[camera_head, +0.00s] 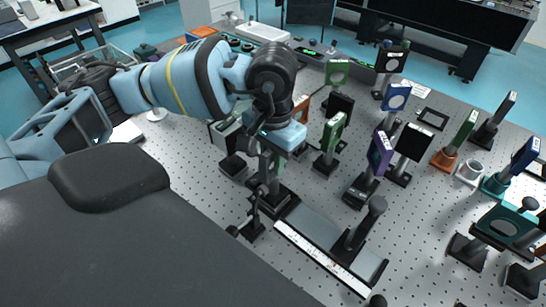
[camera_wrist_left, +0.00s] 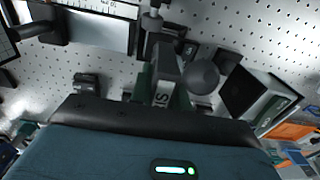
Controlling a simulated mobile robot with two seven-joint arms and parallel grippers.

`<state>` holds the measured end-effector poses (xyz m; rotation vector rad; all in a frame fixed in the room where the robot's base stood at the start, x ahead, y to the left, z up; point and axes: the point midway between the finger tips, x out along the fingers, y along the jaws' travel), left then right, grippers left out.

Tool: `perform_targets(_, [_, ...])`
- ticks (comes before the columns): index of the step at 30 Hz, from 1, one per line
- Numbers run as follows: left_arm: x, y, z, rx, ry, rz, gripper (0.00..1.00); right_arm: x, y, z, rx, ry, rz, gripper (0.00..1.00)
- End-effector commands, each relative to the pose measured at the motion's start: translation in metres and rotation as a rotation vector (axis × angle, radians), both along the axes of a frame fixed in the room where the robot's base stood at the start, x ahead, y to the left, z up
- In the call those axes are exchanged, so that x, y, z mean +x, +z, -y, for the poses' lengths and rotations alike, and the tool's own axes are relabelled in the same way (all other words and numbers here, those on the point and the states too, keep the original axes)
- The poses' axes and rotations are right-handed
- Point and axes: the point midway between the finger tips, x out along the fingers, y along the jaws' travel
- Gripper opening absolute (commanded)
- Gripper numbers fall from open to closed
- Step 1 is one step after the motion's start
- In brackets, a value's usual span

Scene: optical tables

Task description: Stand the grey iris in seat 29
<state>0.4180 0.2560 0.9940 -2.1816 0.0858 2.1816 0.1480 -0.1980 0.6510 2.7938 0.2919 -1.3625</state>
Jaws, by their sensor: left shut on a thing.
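My left gripper (camera_head: 274,148) reaches in from the left over the perforated table and points down. It is shut on a part that I take to be the grey iris; the hand hides most of it in the head view. In the left wrist view a grey block with partly readable lettering (camera_wrist_left: 162,92) shows at the jaws, beside a round dark grey knob (camera_wrist_left: 201,76). A post on a dark square base (camera_head: 280,204) stands under the hand; I cannot tell whether it belongs to the held part. Seat 29 cannot be made out by any number. My right gripper is not in view.
A dark rail plate with a white ruler strip (camera_head: 318,257) lies in front of the hand, with a black post mount (camera_head: 360,238) on it. Several post-mounted optics crowd the right, including a green-framed one (camera_head: 333,131) and a purple one (camera_head: 380,154). Bare perforated table (camera_head: 415,245) shows front right.

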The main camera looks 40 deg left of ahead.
Motion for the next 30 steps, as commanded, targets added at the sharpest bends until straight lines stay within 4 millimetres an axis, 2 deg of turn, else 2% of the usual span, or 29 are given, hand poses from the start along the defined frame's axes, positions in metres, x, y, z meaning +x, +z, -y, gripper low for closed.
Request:
perform_targets(5, [0.000,-0.003,0.000,-0.001,0.001,0.001,0.00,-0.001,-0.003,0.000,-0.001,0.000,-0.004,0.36])
perform_targets(6, [0.000,-0.004,0.000,0.000,0.001,-0.001,0.19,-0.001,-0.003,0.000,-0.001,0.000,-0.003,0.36])
perform_targets(11, [0.000,-0.003,0.000,0.000,0.001,0.000,0.40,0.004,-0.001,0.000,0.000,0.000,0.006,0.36])
perform_targets(19, [0.000,-0.002,0.000,0.001,0.001,0.000,0.40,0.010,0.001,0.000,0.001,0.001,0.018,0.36])
perform_targets(23, [0.001,0.005,0.000,0.000,0.001,0.003,0.40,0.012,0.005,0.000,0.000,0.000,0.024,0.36])
perform_targets(26, [0.001,0.017,0.000,0.000,0.001,0.003,0.40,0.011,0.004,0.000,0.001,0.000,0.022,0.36])
perform_targets(30, [0.001,0.044,0.000,0.000,0.002,0.005,0.40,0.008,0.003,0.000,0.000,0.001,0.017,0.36])
